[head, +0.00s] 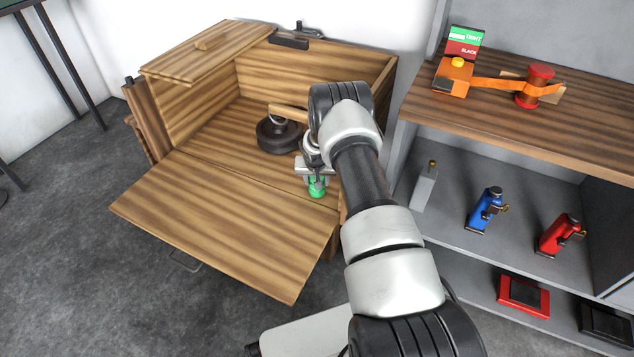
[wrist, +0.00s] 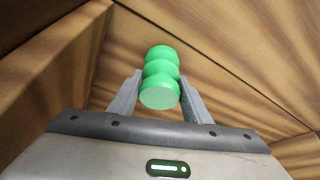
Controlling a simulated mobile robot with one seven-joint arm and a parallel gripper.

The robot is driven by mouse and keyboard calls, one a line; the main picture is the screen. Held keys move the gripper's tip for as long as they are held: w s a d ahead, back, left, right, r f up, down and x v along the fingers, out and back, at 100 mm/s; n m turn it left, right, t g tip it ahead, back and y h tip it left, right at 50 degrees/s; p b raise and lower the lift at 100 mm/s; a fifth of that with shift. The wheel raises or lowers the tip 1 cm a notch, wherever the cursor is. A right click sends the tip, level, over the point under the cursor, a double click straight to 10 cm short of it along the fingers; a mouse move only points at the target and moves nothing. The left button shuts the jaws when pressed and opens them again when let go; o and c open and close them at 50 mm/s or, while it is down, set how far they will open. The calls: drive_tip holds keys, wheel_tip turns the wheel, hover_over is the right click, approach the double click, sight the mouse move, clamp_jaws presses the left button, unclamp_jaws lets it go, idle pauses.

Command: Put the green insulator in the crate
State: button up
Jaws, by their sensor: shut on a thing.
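The green insulator (head: 316,189) is a ribbed, stacked-disc piece. My gripper (head: 315,178) is shut on it, near the right side of the crate's opening in the head view. In the wrist view the insulator (wrist: 160,80) stands between the two fingers of my gripper (wrist: 157,98), with wooden surfaces behind it. The wooden crate (head: 222,227) has its front panel folded down and its top open. My arm hides part of the crate's right side. I cannot tell whether the insulator touches the wood.
A dark round object with a wooden handle (head: 279,135) sits inside the crate. To the right, a shelf (head: 590,105) holds an orange belt device (head: 455,78), a blue tool (head: 485,209), a red tool (head: 560,235) and a grey bottle (head: 425,189). The crate's left interior is clear.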

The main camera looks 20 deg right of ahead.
drive_tip(key=shift+w+r, duration=0.1)
drive_tip(key=o, duration=1.4)
drive_tip(key=shift+f, duration=0.2)
drive_tip(key=shift+o, duration=0.2)
drive_tip(key=p+v, duration=0.3)
drive_tip(key=v, duration=0.9)
drive_tip(key=shift+r, duration=0.15)
